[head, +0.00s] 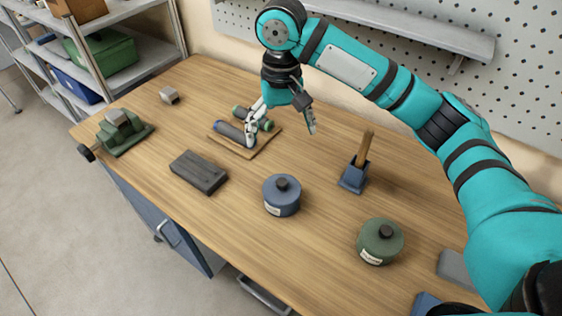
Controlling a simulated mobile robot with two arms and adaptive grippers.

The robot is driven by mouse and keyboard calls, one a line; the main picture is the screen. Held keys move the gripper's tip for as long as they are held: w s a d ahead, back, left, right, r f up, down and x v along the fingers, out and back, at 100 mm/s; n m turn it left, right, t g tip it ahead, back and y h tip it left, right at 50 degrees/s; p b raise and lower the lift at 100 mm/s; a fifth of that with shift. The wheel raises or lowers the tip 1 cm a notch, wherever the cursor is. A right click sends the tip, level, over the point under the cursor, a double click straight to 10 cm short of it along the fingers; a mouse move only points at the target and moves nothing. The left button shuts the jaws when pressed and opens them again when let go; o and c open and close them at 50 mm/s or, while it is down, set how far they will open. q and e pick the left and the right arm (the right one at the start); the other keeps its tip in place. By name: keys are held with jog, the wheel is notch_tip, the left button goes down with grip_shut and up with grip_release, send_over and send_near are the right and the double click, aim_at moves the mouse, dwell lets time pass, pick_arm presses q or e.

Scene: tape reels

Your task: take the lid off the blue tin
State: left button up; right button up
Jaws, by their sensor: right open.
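The blue tin (282,202) stands upright near the middle of the wooden table, with a pale label low on its front. Its lid (270,183) is on top and carries a dark knob (282,184). My right gripper (281,134) is open, pointing down behind the blue tin, apart from it. One of its fingers overlaps the small wooden board in the picture; whether it touches anything there I cannot tell. Nothing shows between the fingers. My left gripper is not in view.
A green tin (380,243) with a dark knob stands to the right. A blue holder (354,178) with an upright wooden handle is behind it. The board (245,151) carries dark rolls. A dark block (198,172) lies left. Bare table surrounds the blue tin.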

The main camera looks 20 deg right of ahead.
jog(key=p, duration=0.2)
send_over(282, 183)
notch_tip(282, 183, down, 6)
jog(key=shift+s+a+f, duration=0.1)
jog(key=shift+s+f, duration=0.05)
jog(key=f, duration=0.3)
jog(key=shift+w+f, duration=0.2)
jog(key=shift+w, duration=0.15)
jog(key=shift+f+p, duration=0.35)
jog(key=shift+f, duration=0.95)
notch_tip(282, 183, down, 4)
jog(key=shift+r+p, duration=0.2)
jog(key=shift+p, duration=0.6)
jog(key=shift+f, duration=0.3)
jog(key=c, duration=1)
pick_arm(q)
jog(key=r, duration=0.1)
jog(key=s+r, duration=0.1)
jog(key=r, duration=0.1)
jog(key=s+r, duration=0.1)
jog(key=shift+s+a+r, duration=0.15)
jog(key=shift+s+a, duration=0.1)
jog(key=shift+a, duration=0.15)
pick_arm(e)
jog(key=shift+s+f, duration=0.1)
jog(key=shift+s, duration=0.05)
grip_shut()
